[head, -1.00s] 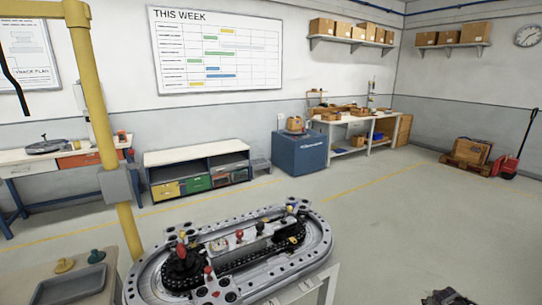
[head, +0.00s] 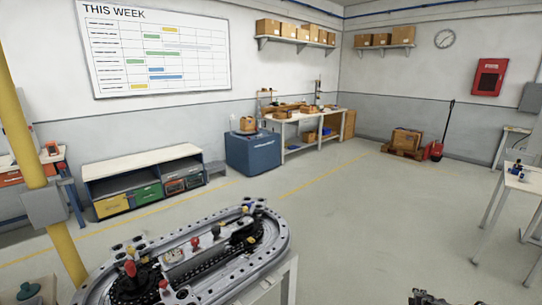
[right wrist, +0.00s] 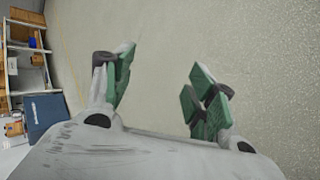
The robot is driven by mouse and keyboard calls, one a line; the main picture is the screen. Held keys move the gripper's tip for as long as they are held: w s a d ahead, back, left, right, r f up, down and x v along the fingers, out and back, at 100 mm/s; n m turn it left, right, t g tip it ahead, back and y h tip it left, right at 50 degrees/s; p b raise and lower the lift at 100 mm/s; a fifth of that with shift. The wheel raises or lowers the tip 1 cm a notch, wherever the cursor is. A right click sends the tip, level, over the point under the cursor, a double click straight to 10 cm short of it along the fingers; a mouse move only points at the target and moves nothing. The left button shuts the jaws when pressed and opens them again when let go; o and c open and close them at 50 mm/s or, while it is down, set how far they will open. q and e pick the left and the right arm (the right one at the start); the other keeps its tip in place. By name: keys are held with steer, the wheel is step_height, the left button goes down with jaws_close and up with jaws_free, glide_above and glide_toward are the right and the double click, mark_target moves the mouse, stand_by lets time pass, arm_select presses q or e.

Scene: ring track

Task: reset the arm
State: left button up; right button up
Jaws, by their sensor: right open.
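My right gripper (right wrist: 160,95) fills the lower part of the right wrist view. Its two green-padded fingers are spread wide apart, with only bare floor between and beyond them. In the head view a small dark part of what looks like my right arm (head: 428,299) shows at the bottom edge, right of centre. My left gripper is in neither view. The ring track (head: 275,250), a grey oval with a dark chain and red and black knobs, stands at the lower left of the head view, apart from my right gripper.
A yellow post (head: 35,165) rises at the left. Along the back stand a low shelf unit (head: 135,170), a blue cabinet (head: 252,153) and a workbench (head: 285,120). A white table (head: 525,180) stands at the right. The floor (head: 385,220) between is clear.

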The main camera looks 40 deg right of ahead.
steer(key=s+a+f+m+g+y, duration=0.1)
steer(key=s+a+f+y, duration=0.15)
steer(key=a+f, duration=1.05)
steer(key=s+a+f+m+y, duration=0.15)
steer(key=s+a+f, duration=0.45)
steer(key=a, duration=1.1)
steer(key=a+f+y, duration=0.2)
steer(key=a+f, duration=0.3)
steer(key=a, duration=1.3)
steer(key=a+f+m+y, duration=0.1)
steer(key=a+f, duration=0.4)
steer(key=a, duration=1.4)
steer(key=shift+s+f+y, duration=0.2)
steer(key=shift+s+y, duration=0.1)
steer(key=shift+y, duration=0.5)
steer(key=shift+d, duration=0.1)
steer(key=shift+c, duration=0.7)
steer(key=shift+w, duration=0.1)
